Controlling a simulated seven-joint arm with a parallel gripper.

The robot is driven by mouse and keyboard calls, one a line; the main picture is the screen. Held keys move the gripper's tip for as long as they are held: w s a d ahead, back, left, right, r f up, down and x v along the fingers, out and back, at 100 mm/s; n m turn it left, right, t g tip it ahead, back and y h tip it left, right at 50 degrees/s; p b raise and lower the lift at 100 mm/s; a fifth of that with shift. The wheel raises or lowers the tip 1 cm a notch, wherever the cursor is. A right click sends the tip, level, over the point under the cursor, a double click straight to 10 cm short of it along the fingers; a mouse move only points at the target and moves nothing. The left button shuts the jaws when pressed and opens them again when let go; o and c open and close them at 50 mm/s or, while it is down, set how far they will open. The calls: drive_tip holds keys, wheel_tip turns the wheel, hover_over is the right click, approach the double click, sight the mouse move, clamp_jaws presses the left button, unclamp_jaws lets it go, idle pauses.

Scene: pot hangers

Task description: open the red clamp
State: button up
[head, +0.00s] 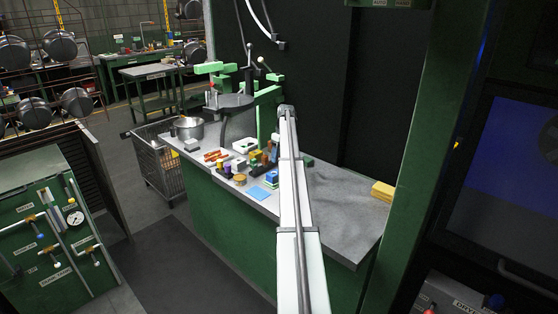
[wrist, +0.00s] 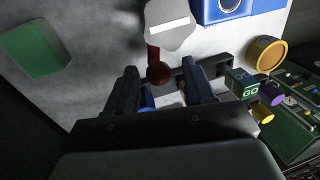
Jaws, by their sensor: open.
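In the wrist view, a dark red lever with a round knob (wrist: 158,73) hangs from a grey plate with a white label (wrist: 168,24). It looks like the red clamp's handle, but the rest of the clamp is not clear. My gripper (wrist: 160,68) is open, with one dark finger on each side of the knob; I cannot tell whether either touches it. Small blue and pale parts show between the fingers lower down. In the head view my white arm reaches over the grey workbench (head: 335,205) and hides the clamp; my gripper cannot be made out there.
In the wrist view, a green block (wrist: 36,48) lies left; a blue block (wrist: 222,10), a tan disc (wrist: 267,53) and a green GO block (wrist: 243,85) lie right. In the head view, a pot (head: 188,128) and yellow stack (head: 382,190) stand on the bench, whose right part is mostly clear.

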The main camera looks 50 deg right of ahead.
wheel_tip(320, 180, up, 12)
drive_tip(key=d, duration=0.2)
drive_tip(key=shift+d+f, duration=0.15)
drive_tip(key=shift+s, duration=0.1)
idle(0.4)
